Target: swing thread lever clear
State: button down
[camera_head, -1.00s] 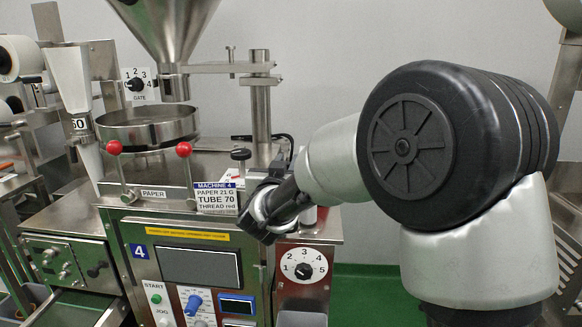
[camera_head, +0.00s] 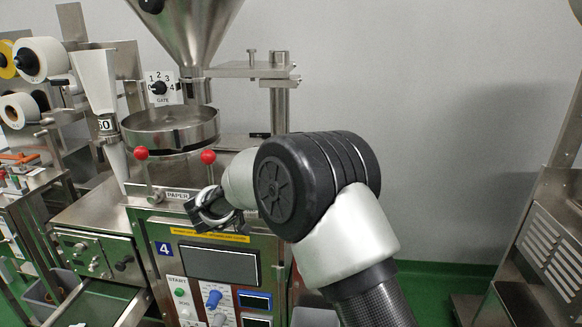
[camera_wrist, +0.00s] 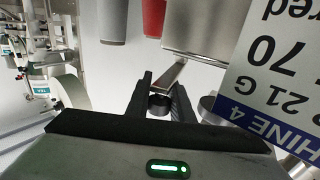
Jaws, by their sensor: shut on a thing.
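In the wrist view my gripper (camera_wrist: 160,104) has its two dark fingers closed around a small dark knob (camera_wrist: 159,103). A bright metal arm (camera_wrist: 168,74), seemingly the thread lever, runs from beside the knob up to a metal block. The lever in my jaws is hidden there behind my own arm.
A white sign reading MACHINE 4 (camera_wrist: 275,75) stands close on the right in the wrist view. In the head view another red-knobbed lever (camera_head: 141,154), a round metal pan (camera_head: 170,127) and a hopper (camera_head: 187,30) are near.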

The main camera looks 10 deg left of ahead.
jog(key=shift+r, duration=0.2)
jog(key=c, duration=1.5)
grip_release()
jog(key=shift+w, duration=0.1)
jog(key=shift+c, duration=0.2)
jog(key=shift+f, duration=0.1)
jog(key=v, duration=1.7)
jog(key=shift+s, duration=0.2)
jog(key=shift+a, duration=0.1)
